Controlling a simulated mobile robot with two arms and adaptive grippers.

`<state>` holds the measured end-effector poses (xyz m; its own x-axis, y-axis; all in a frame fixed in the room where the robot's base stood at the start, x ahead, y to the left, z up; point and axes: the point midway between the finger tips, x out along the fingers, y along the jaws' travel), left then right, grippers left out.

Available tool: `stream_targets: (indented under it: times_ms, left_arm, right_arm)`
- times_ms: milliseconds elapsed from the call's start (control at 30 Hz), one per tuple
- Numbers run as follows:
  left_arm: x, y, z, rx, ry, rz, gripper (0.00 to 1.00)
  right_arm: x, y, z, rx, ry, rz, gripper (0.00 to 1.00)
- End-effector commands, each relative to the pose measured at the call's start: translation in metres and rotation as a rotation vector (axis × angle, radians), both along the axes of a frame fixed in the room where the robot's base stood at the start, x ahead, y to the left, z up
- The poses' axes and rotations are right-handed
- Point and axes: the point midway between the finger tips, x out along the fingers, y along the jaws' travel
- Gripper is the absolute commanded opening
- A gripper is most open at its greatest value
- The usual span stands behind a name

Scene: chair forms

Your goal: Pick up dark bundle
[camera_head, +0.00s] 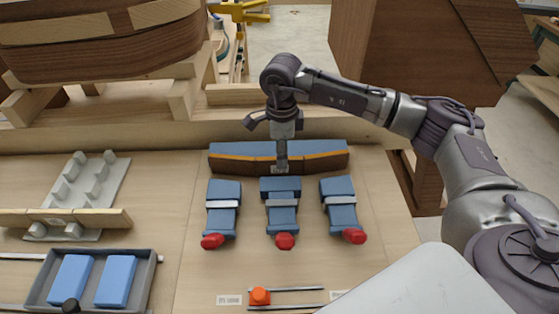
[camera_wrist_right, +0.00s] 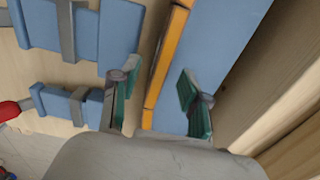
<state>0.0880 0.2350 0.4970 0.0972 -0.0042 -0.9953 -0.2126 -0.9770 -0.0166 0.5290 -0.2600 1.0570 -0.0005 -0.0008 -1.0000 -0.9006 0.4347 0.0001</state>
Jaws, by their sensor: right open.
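The dark bundle (camera_head: 236,164) is a long, slightly bent dark brown strip along the back of the bench, with an orange edge and a blue block (camera_head: 325,148) behind it. My right gripper (camera_head: 281,158) points down over its middle and hides part of it. In the right wrist view the right gripper (camera_wrist_right: 158,103) is open, its green-padded fingers apart, with the orange edge (camera_wrist_right: 167,58) and blue block between them. I cannot tell whether a finger touches the bundle. My left gripper is not in view.
Blue clamps (camera_head: 282,217) with red knobs stand in a row in front of the bundle. A grey tray (camera_head: 153,281) with blue blocks sits front left, a pegged rack (camera_head: 119,180) behind it. A wooden beam (camera_head: 160,133) runs close behind the bundle.

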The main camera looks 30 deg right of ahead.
Motion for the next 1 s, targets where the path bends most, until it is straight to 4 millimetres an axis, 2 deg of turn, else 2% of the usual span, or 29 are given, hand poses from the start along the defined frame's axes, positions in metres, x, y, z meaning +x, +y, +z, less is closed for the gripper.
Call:
stream_targets:
  times_ms: [133, 367, 400, 467, 667, 1000]
  left_arm:
    - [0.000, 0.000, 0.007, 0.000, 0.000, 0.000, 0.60]
    - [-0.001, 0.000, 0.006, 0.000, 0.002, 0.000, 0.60]
    - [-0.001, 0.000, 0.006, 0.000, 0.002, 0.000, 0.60]
    - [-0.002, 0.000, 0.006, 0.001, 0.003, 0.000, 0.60]
    - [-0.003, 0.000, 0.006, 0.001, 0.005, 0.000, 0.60]
    - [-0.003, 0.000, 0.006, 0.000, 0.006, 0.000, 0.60]
  right_arm:
    - [0.000, 0.000, -0.014, 0.000, 0.001, 0.000, 0.46]
    - [0.000, 0.000, -0.018, 0.000, -0.001, 0.001, 0.46]
    - [0.000, 0.000, -0.018, 0.000, -0.001, 0.001, 0.44]
    - [0.000, 0.000, -0.017, 0.000, -0.001, 0.001, 0.34]
    - [0.000, 0.000, -0.017, 0.000, -0.001, 0.000, 0.01]
    - [0.001, 0.001, -0.016, 0.001, -0.003, 0.000, 0.00]
